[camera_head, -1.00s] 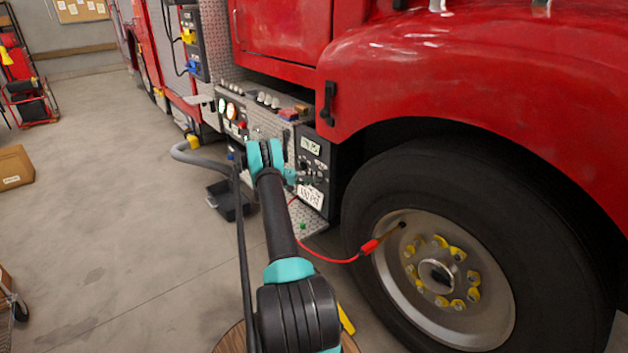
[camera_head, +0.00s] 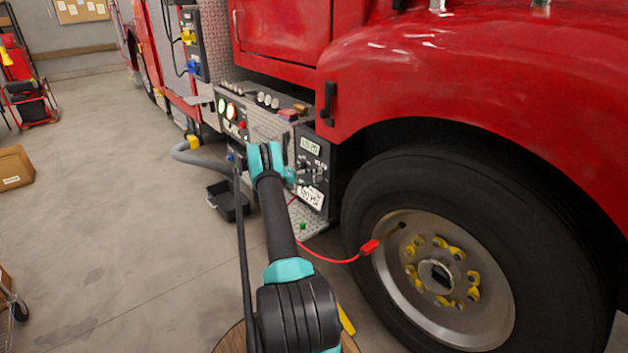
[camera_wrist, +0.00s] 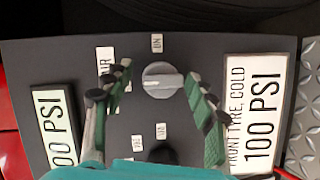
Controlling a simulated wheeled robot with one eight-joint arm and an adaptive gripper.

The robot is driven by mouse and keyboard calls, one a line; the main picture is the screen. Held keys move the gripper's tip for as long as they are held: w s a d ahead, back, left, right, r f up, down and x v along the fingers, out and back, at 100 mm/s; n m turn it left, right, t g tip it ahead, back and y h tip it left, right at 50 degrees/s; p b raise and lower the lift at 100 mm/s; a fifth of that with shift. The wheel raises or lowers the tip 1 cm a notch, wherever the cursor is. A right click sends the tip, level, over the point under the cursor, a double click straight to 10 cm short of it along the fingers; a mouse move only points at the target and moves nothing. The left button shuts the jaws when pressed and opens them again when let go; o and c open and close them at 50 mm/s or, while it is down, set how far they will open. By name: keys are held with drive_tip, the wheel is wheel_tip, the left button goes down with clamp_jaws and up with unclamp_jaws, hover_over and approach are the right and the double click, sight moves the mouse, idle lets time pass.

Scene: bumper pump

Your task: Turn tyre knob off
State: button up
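A dark control panel (camera_head: 316,150) stands beside the truck's front wheel. In the wrist view the panel face (camera_wrist: 200,55) carries a grey knob (camera_wrist: 162,81), with its grip bar lying across the picture. A small label reading "ON" (camera_wrist: 157,43) is above it. My gripper (camera_wrist: 158,78) is open, with one finger on each side of this knob; gaps show, clearer on the left. A second dark knob (camera_wrist: 163,153) is lower down, partly hidden by my gripper. In the head view my wrist (camera_head: 265,160) hides part of the gripper.
A red hose (camera_head: 330,260) runs to the wheel (camera_head: 440,280). A black bin (camera_head: 225,200) sits on the floor.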

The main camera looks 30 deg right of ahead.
drive_tip(key=v, duration=1.2)
drive_tip(key=shift+f, duration=0.1)
